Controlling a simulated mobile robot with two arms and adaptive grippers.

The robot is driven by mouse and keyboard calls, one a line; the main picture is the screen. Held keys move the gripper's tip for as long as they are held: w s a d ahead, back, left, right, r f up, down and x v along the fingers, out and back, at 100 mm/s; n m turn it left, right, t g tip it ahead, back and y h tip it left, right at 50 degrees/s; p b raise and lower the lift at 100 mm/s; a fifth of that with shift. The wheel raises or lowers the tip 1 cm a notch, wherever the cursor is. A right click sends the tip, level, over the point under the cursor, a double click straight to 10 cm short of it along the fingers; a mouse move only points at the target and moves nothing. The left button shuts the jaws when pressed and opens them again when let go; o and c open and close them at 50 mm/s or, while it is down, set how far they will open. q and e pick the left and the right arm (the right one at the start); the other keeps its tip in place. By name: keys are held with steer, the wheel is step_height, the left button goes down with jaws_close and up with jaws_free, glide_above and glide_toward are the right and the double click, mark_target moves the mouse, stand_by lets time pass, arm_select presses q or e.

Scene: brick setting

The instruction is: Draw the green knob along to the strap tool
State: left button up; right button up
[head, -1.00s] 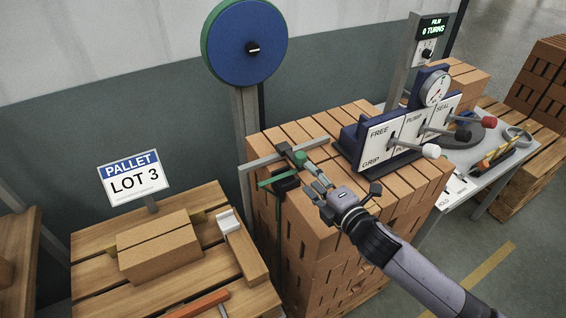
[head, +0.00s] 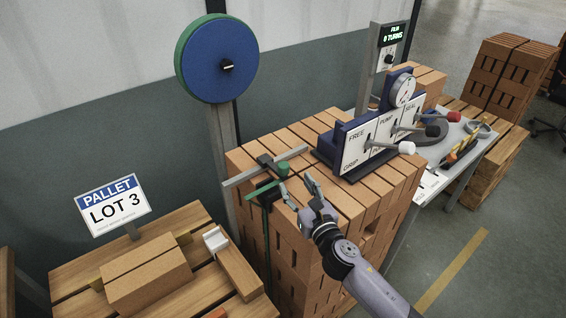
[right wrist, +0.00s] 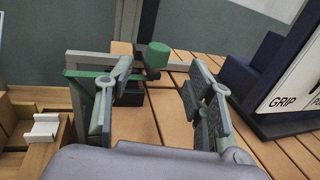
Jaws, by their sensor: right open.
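The green knob (head: 284,169) stands on a dark slider on a grey rail (head: 295,153) across the left end of the brick stack. It also shows in the right wrist view (right wrist: 157,54), ahead of my fingers and roughly midway between them. The strap tool (head: 372,143), blue with white FREE/GRIP, PUMP and SEAL panels and levers, sits on the bricks to the right of the knob. My right gripper (head: 297,188) is open and empty, just short of the knob, with its fingers (right wrist: 160,82) spread either side. My left gripper is not in view.
A green strap (head: 265,225) hangs down the stack's near left side. A blue reel (head: 218,58) stands on a post behind. A grey table (head: 466,150) is at right. The brick top (head: 345,200) between rail and tool is clear.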

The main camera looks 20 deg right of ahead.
mark_target(286, 169)
steer(key=w, duration=0.6)
steer(key=w+a, duration=0.1)
steer(key=w, duration=0.2)
steer(key=shift+w, duration=0.35)
jaws_close()
stand_by(0.4)
